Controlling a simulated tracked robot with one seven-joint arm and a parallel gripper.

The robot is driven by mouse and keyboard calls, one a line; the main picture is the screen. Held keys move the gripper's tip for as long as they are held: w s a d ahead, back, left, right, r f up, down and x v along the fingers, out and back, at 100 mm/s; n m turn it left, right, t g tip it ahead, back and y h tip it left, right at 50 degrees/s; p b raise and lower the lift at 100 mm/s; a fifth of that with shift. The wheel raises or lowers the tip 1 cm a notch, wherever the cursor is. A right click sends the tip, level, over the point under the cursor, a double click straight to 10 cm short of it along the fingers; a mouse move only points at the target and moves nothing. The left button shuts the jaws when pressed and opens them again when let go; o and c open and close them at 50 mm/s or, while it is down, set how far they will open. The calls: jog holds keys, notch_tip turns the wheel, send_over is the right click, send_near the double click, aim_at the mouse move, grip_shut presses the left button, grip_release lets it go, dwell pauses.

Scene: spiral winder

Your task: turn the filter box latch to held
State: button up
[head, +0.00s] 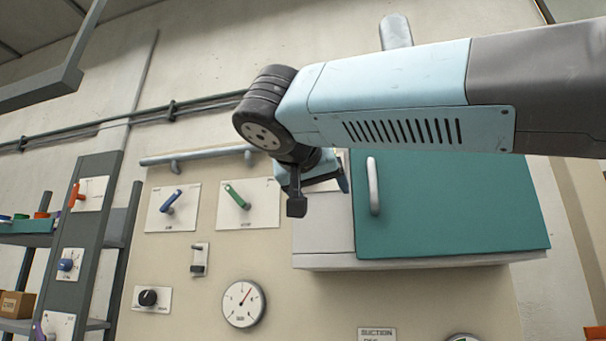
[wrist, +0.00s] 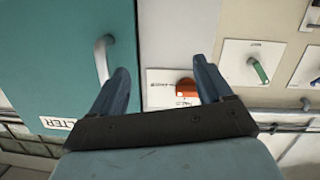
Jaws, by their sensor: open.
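The filter box has a teal door (head: 450,210) with a pale upright handle (head: 373,185); the door also fills the left of the wrist view (wrist: 50,60). In the wrist view an orange-red latch (wrist: 185,91) sits on a white plate (wrist: 158,82) beside the door. Its lettering is too small to read. My gripper (head: 318,192) is open and empty in front of the box's left part and hides the latch in the head view. In the wrist view the latch shows between my gripper's fingers (wrist: 161,72), nearer the right one. I cannot tell whether they touch.
Left of the box, the panel carries a blue lever (head: 171,201), a green lever (head: 237,197), a small switch (head: 199,260), a black knob (head: 148,298) and a gauge (head: 243,304). A pipe (head: 195,156) runs above the levers. A shelf rack (head: 85,240) stands far left.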

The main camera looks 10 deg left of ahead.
jog(key=s+a+r+m+t, duration=0.2)
jog(key=s+a+r, duration=0.25)
jog(key=r, duration=0.25)
jog(key=w, duration=1.3)
jog(key=shift+w+y, duration=0.3)
jog(key=shift+w, duration=0.05)
jog(key=shift+d, duration=0.1)
jog(key=shift+c, duration=0.3)
jog(key=c, duration=0.9)
jog(key=shift+c, duration=0.4)
